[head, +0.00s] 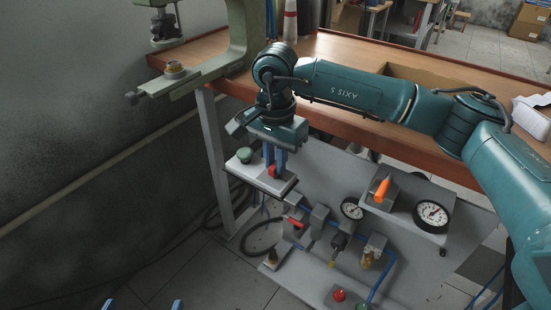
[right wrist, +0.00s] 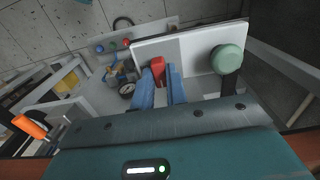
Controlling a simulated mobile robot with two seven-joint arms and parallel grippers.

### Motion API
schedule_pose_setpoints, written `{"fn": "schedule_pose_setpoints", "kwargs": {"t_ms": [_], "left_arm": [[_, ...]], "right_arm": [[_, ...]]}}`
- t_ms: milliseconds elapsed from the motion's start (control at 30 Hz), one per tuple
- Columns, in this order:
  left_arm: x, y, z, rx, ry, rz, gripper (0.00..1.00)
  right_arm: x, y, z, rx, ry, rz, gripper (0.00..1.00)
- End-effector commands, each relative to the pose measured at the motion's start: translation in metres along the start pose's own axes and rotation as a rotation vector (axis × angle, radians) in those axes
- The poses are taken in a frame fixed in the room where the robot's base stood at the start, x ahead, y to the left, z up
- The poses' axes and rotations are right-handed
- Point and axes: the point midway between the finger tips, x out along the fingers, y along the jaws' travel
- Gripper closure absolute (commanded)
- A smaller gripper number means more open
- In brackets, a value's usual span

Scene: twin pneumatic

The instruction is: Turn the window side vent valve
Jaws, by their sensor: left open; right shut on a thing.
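A red valve handle (head: 272,170) stands on a small pale box (head: 262,182) at the left end of the grey pneumatic panel. My right gripper (head: 274,163) points down over it, its blue fingers on either side. In the right wrist view the red handle (right wrist: 158,66) sits between the fingertips of my right gripper (right wrist: 160,80), which is shut on it. The handle's lower part is hidden. My left gripper (head: 142,305) shows only as two blue fingertips, wide apart and empty, at the bottom left edge.
A green knob (head: 244,155) stands close left of the red handle. An orange handle (head: 382,190), a gauge (head: 432,214), a red lever (head: 295,222) and blue hoses (head: 385,268) are to the right. The wooden bench (head: 340,55) lies behind.

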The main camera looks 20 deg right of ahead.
Motion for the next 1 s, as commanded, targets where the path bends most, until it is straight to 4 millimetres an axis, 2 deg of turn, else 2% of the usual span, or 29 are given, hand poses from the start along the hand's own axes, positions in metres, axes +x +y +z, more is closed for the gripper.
{"fn": "schedule_pose_setpoints", "kwargs": {"t_ms": [167,200,467,767,867,1000], "left_arm": [[0.000,0.000,0.002,0.000,-0.003,0.000,0.00],[0.000,0.000,0.001,0.000,-0.003,0.000,0.00],[0.000,-0.001,0.002,-0.004,-0.004,-0.004,0.00],[-0.001,-0.001,-0.001,-0.010,0.000,-0.009,0.00],[-0.002,-0.001,-0.002,-0.011,0.002,-0.010,0.00],[-0.003,-0.002,-0.005,-0.014,0.005,-0.011,0.00]], "right_arm": [[0.001,0.000,0.001,-0.004,-0.001,0.001,1.00],[0.001,0.000,0.001,-0.004,-0.001,0.001,0.85],[0.000,0.000,0.001,-0.002,-0.001,0.001,0.64],[-0.004,0.000,0.000,-0.001,0.000,-0.001,0.64],[-0.015,-0.001,0.000,0.000,0.002,-0.002,0.64],[-0.044,-0.001,0.000,-0.001,0.002,-0.004,0.64]]}}
